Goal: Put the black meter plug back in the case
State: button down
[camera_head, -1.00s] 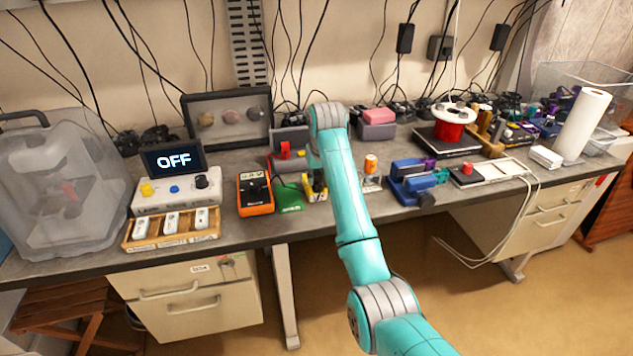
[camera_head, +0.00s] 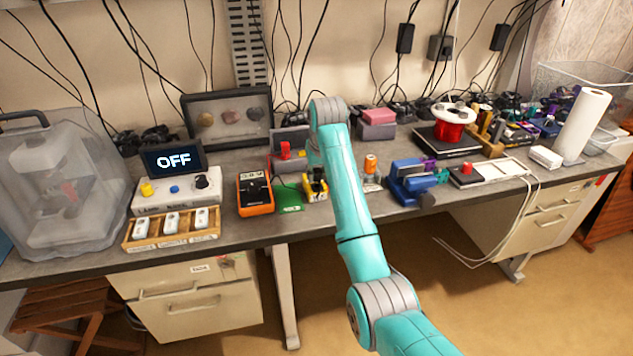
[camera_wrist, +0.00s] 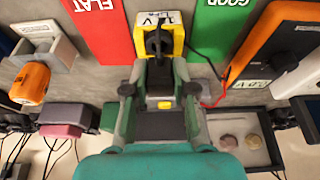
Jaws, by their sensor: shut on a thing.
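The black meter plug (camera_wrist: 158,42) sits upright in the wrist view at the yellow holder (camera_wrist: 177,40), which carries a white label partly reading "V". My gripper (camera_wrist: 159,66) is closed around the plug, with a finger on either side. A dark lead runs from the plug to the right. The yellow holder also shows in the head view (camera_head: 316,188), just left of my arm, which hides most of the gripper there. The orange meter (camera_head: 255,194) lies to the left; it is also at the upper right of the wrist view (camera_wrist: 285,40). I cannot tell which thing is the case.
A green tray (camera_wrist: 219,28) marked GOOD and a red tray (camera_wrist: 103,27) marked FLAT flank the holder. A blue vise (camera_head: 411,182) is right of my arm. A control box (camera_head: 176,192) reads OFF at left.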

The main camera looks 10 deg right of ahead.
aim_at(317, 169)
jog(key=shift+r, duration=1.7)
